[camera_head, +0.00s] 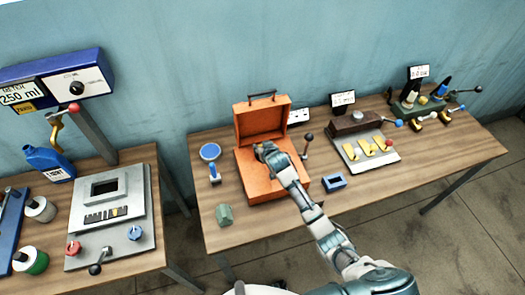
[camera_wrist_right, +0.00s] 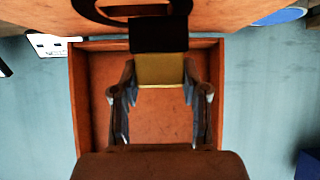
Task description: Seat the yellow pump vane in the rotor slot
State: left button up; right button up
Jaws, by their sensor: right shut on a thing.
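My right gripper (camera_head: 264,148) is over the orange base (camera_head: 283,188) of a case with its lid (camera_head: 262,120) raised. In the wrist view the right gripper (camera_wrist_right: 160,76) is shut on the yellow vane (camera_wrist_right: 158,70). The vane shows as a yellow block between the fingertips, with a black part at its far end. Part of a dark ring (camera_wrist_right: 92,10) shows on the orange surface just beyond. I cannot make out the rotor slot, nor whether the vane touches the ring. My left gripper is not in view.
Right of the case are a small lever (camera_head: 307,143), a blue block (camera_head: 334,182) and a pale plate (camera_head: 385,160) with yellow pieces. The table front is mostly clear.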

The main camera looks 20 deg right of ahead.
jog(key=f, duration=0.1)
jog(key=d+f, duration=0.1)
jog(key=shift+s+f, duration=0.15)
jog(key=shift+f, duration=0.25)
grip_shut()
jog(key=shift+s+d+f, duration=0.2)
jog(key=shift+d+f, duration=0.5)
jog(key=shift+d, duration=0.35)
jog(key=o, duration=1.1)
grip_release()
jog(key=shift+w+f, duration=0.15)
jog(key=shift+o, duration=0.6)
jog(key=shift+a+r, duration=0.2)
jog(key=shift+a, duration=0.35)
jog(key=shift+r, duration=0.1)
jog(key=v, duration=1)
jog(key=shift+s+d+r+p, duration=0.15)
jog(key=shift+s+r+p, duration=0.05)
jog(key=shift+r+p, duration=0.2)
jog(key=shift+s+r, duration=0.3)
jog(key=shift+s, duration=0.15)
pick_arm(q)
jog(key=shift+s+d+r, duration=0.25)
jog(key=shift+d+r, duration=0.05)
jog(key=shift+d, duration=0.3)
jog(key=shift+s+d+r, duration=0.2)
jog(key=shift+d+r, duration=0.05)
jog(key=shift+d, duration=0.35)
